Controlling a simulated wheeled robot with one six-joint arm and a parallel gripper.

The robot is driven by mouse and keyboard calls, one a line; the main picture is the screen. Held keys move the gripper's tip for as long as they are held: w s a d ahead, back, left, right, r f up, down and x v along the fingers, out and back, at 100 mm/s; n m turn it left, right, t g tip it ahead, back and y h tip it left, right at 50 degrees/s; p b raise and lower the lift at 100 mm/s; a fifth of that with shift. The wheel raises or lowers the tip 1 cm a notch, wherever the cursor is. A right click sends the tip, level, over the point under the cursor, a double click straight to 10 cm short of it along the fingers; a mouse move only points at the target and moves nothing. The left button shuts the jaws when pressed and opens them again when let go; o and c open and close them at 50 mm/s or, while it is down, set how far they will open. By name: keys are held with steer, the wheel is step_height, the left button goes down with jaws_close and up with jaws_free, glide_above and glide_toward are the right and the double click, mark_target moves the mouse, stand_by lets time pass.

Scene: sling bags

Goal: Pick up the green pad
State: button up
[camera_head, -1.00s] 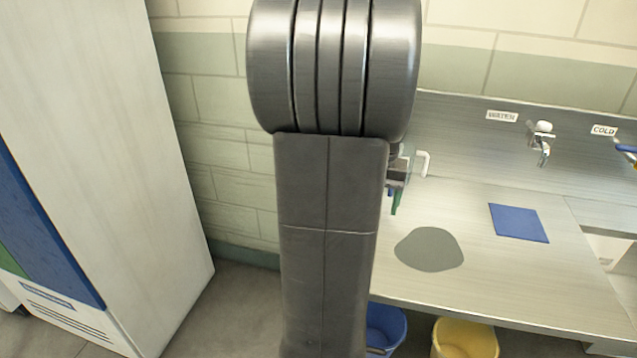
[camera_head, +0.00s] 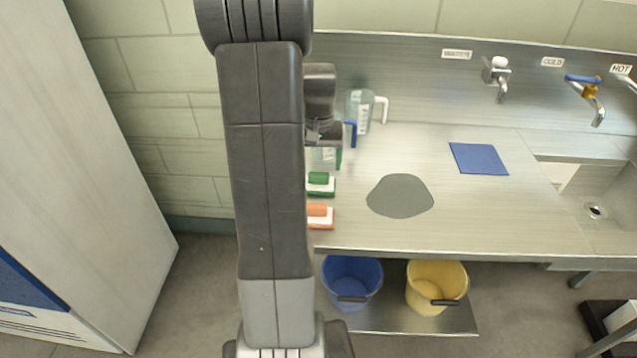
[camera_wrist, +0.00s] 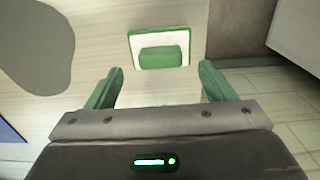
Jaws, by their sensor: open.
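The green pad (camera_head: 320,184) lies on the steel counter, partly hidden by my arm in the head view. It has a green block handle on a white face with a green edge. In the wrist view the green pad (camera_wrist: 160,48) lies flat beyond my fingertips, centred between them. My gripper (camera_wrist: 160,82) is open, with two green fingers spread apart and nothing between them. The pad is apart from both fingers. In the head view my gripper is mostly hidden behind my arm.
An orange pad (camera_head: 319,215) lies just in front of the green one. A clear jug (camera_head: 362,112) stands behind. A grey round mat (camera_head: 400,196) and a blue square sheet (camera_head: 479,159) lie to the right. Blue (camera_head: 352,283) and yellow (camera_head: 436,285) buckets stand below.

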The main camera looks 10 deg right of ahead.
mark_target(319, 174)
step_height(319, 174, down, 5)
steer(key=shift+r+p, duration=0.1)
steer(key=shift+p, duration=0.2)
steer(key=c, duration=1.1)
steer(key=shift+o, duration=0.2)
